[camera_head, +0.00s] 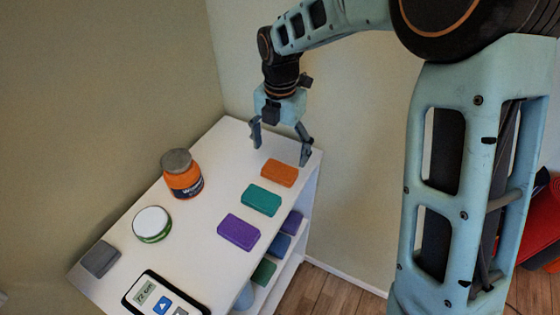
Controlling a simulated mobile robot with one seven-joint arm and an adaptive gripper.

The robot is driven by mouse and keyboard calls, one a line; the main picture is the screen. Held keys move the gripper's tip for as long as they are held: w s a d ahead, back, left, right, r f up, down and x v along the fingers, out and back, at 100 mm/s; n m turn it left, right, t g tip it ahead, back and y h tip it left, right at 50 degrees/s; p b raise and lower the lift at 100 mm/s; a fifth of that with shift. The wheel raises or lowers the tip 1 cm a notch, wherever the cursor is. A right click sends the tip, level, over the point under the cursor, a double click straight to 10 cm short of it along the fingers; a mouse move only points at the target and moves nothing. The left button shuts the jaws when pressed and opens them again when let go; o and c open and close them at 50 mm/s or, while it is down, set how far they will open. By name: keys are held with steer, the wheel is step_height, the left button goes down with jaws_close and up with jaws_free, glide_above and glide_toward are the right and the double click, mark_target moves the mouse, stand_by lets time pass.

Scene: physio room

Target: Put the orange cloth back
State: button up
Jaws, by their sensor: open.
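The orange cloth (279,173) is a small flat folded block with rounded corners. It lies on the white shelf top (215,165), close to its right edge. My gripper (281,153) points down with its two fingers spread apart and nothing between them. In the picture it is just above the orange cloth. I cannot tell its exact height over the shelf top or whether it is straight over the cloth.
A teal block (261,200) and a purple block (239,232) lie in a row nearer. An orange jar (183,178), a white-lidded tub (152,224), a grey block (100,259) and a display device (162,298) stand left. Lower shelves hold more coloured blocks (278,245). Walls are behind.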

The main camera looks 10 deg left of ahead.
mark_target(280, 169)
step_height(280, 169, up, 6)
steer(key=shift+r, duration=0.1)
stand_by(0.5)
